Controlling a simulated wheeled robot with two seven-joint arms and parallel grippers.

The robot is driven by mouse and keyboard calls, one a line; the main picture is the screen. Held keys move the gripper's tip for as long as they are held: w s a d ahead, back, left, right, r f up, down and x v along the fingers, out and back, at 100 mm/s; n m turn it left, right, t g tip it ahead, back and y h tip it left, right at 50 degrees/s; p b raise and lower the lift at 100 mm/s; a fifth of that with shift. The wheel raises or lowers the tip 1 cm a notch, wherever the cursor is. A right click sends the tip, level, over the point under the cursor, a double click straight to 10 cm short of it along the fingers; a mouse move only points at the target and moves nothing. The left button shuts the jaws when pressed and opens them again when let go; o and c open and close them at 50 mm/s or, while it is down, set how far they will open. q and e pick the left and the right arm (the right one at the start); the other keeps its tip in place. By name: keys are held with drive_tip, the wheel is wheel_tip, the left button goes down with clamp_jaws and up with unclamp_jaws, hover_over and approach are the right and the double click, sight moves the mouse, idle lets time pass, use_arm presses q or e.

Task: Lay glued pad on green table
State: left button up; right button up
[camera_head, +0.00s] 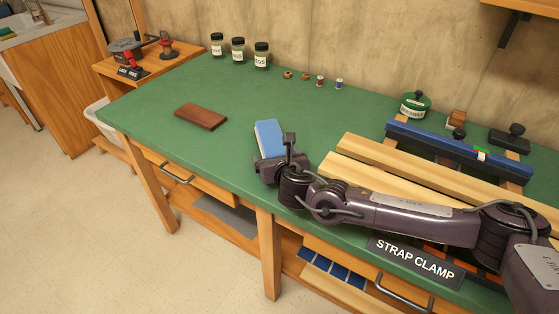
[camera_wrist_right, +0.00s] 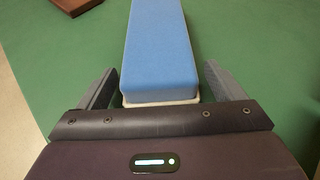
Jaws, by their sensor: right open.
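A blue pad (camera_head: 269,137) with a pale underside layer is at the front middle of the green table (camera_head: 235,110), and it appears to lie flat on the top. The pad also shows in the right wrist view (camera_wrist_right: 158,45), running away from the gripper. My right gripper (camera_head: 275,152) is open, with one finger on each side of the pad's near end. In the right wrist view a gap shows between each finger and the pad. Any glue is not visible. My left gripper is not in view.
A brown wooden block (camera_head: 201,116) lies to the left of the pad. Several jars (camera_head: 238,50) and small spools stand along the back. Wooden boards (camera_head: 400,163) and a blue clamp bar (camera_head: 450,146) take up the right. The middle of the table is clear.

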drive_tip(key=shift+s+r, duration=0.15)
drive_tip(key=shift+s, duration=0.15)
drive_tip(key=b+v, duration=0.1)
drive_tip(key=v, duration=0.3)
drive_tip(key=shift+s+d, duration=0.1)
drive_tip(key=shift+s, duration=0.2)
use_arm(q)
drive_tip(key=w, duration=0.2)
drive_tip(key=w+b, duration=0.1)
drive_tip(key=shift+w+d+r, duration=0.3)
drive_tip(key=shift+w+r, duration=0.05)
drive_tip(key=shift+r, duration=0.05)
use_arm(e)
drive_tip(key=v, duration=0.7)
drive_tip(key=shift+w+r, duration=0.1)
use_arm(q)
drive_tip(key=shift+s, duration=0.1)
